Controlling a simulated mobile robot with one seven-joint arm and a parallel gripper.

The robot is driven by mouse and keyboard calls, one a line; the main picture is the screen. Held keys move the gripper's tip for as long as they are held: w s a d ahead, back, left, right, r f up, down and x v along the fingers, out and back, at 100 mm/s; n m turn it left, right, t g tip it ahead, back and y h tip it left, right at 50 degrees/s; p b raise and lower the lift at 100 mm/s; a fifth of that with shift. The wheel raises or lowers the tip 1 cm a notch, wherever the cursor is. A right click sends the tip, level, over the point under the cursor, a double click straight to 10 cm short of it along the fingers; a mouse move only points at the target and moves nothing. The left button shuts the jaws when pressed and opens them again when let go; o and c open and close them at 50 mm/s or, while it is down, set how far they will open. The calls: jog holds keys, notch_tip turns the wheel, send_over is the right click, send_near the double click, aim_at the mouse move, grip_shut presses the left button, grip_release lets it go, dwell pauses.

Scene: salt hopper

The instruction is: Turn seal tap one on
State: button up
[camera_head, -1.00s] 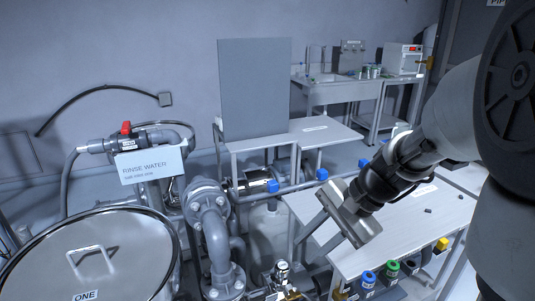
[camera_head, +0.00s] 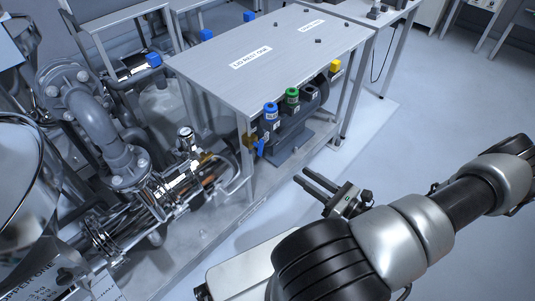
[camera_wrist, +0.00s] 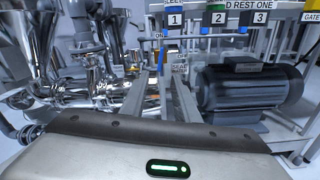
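A small tap with a blue lever (camera_head: 262,147) and brass fitting (camera_head: 249,141) sits at the front left corner of the lid-rest table frame; I take it as seal tap one. In the wrist view the blue lever (camera_wrist: 162,57) stands roughly upright just beyond my fingertips, near small labels that read ON and, partly hidden, SEAL. My gripper (camera_head: 304,176) is right of and in front of the tap, fingers pointing toward it. In the wrist view my gripper (camera_wrist: 166,76) shows two spread fingers with an empty gap. The lever appears apart from the fingers.
A dark motor (camera_wrist: 248,86) is close right of my fingers. Shiny pipework (camera_wrist: 85,90) and a pressure gauge (camera_head: 185,133) lie left. Open floor (camera_head: 440,110) is to the right.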

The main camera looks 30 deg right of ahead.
aim_at(258, 146)
jog(key=b+x, duration=0.2)
jog(key=x, duration=1.5)
jog(key=shift+w+b, duration=0.2)
jog(key=shift+b, duration=0.2)
jog(key=shift+d, duration=0.1)
